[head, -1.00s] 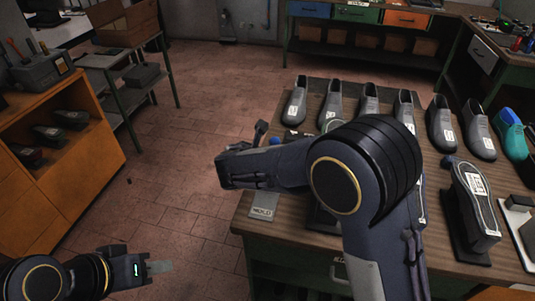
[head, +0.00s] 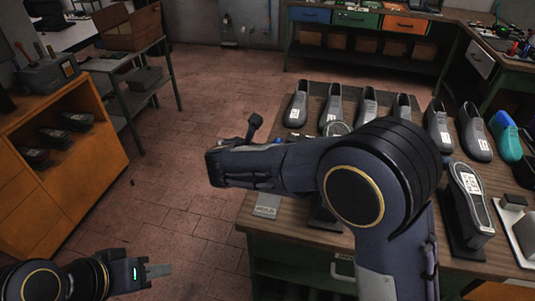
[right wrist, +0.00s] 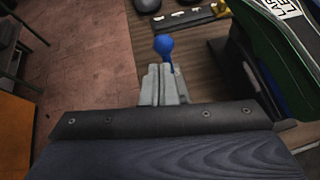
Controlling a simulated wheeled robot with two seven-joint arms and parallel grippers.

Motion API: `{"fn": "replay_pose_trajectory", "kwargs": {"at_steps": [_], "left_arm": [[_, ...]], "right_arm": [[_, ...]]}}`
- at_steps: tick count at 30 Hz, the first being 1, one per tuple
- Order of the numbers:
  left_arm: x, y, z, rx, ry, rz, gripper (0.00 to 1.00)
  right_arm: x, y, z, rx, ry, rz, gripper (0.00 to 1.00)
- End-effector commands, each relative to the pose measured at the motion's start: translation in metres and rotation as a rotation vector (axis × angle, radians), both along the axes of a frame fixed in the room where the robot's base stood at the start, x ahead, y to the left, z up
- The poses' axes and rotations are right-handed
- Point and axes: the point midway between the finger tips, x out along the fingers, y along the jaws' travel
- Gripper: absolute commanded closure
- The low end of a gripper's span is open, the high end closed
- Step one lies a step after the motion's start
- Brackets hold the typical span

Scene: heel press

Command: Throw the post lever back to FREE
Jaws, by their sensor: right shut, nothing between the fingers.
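A blue ball knob (right wrist: 163,45), which looks like the end of the post lever, stands just beyond my right gripper's fingertips (right wrist: 163,72) in the right wrist view. The fingers are shut with nothing between them. They overlap the knob's stalk in the picture; I cannot tell whether they touch it. A grey plate (head: 266,205), apparently marked HOLD, lies at the bench's left edge. My left gripper (head: 158,271) is low at the left over the floor, away from the bench; its finger gap is unclear.
Several grey shoe lasts (head: 297,104) stand in a row along the bench (head: 290,238). A labelled last on a stand (head: 470,195) is at the right. An orange cabinet (head: 95,175) stands at the left, with open floor (head: 195,150) between.

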Motion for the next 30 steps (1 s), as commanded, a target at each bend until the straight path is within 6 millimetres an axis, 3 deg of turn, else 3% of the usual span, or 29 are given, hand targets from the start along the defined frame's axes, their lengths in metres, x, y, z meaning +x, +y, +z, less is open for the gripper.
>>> {"fn": "replay_pose_trajectory", "kwargs": {"at_steps": [6, 12, 27, 30], "left_arm": [[0.0, 0.0, -0.006, 0.0, 0.002, -0.001, 0.64], [0.0, 0.0, -0.006, 0.0, 0.001, 0.0, 0.64], [0.0, 0.0, -0.006, 0.0, 0.001, 0.0, 0.64], [0.0, 0.0, -0.006, 0.0, 0.001, 0.0, 0.64]], "right_arm": [[-0.01, 0.01, 0.042, 0.003, 0.002, 0.001, 1.0], [-0.015, 0.014, 0.063, -0.001, 0.005, 0.0, 1.0], [-0.017, 0.015, 0.067, -0.001, 0.007, 0.001, 1.0], [-0.018, 0.008, 0.067, 0.021, 0.014, -0.018, 1.0]]}}
